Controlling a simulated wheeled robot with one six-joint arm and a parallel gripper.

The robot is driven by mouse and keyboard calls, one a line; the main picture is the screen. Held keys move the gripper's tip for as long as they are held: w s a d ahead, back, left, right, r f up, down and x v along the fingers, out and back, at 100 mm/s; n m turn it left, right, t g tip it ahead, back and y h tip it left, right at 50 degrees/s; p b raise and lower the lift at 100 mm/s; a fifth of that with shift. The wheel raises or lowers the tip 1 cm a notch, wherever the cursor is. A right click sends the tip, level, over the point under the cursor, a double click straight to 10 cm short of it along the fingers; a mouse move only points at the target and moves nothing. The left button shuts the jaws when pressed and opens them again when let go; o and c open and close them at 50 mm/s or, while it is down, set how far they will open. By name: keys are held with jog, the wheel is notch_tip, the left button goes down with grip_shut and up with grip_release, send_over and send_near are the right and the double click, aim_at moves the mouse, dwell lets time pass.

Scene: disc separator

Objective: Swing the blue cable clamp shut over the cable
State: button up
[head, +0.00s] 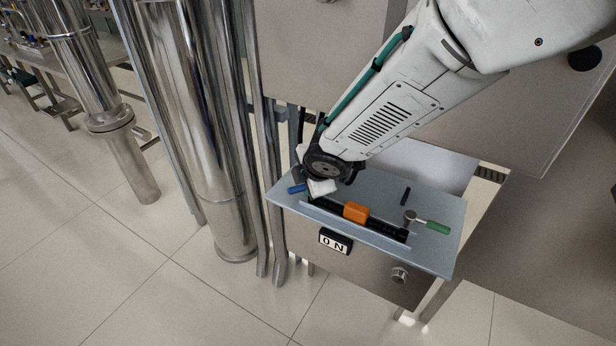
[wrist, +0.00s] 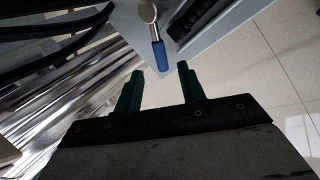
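The blue cable clamp shows in the head view as a blue handle (head: 297,188) at the left end of the grey panel, partly hidden by my wrist. In the wrist view its blue grip (wrist: 160,56) hangs from a round metal pivot (wrist: 148,11). My gripper (wrist: 160,68) has two green fingers standing apart, with the tip of the blue grip close to the gap between them. Nothing is visibly clasped. In the head view my fingers are hidden behind my wrist. The cable under the clamp cannot be made out clearly.
An orange block (head: 356,212) sits on a black rail along the panel (head: 437,255). A green-handled clamp (head: 437,228) is at the right end. An ON label (head: 335,241) and a metal knob (head: 399,274) are on the front. Shiny vertical pipes (head: 205,130) stand close on the left.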

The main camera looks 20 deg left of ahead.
jog(key=shift+v, duration=1)
jog(key=shift+c, duration=0.3)
jog(key=shift+r, duration=0.1)
jog(key=c, duration=0.5)
jog(key=r+m, duration=0.1)
jog(key=m, duration=0.1)
jog(key=w+r+m+h, duration=0.1)
jog(key=r+m, duration=0.1)
jog(key=m, duration=0.1)
jog(key=r+m, duration=0.2)
jog(key=shift+w+a+m, duration=0.1)
jog(key=shift+w+m, duration=0.2)
jog(key=shift+w, duration=0.1)
grip_shut()
notch_tip(320, 180, up, 7)
jog(key=s+a+m+g, duration=0.1)
jog(key=s+m+g, duration=0.1)
jog(key=m, duration=0.9)
jog(key=shift+h, duration=0.4)
jog(key=x, duration=1.9)
jog(key=shift+a+f, duration=0.15)
jog(key=shift+f, duration=0.1)
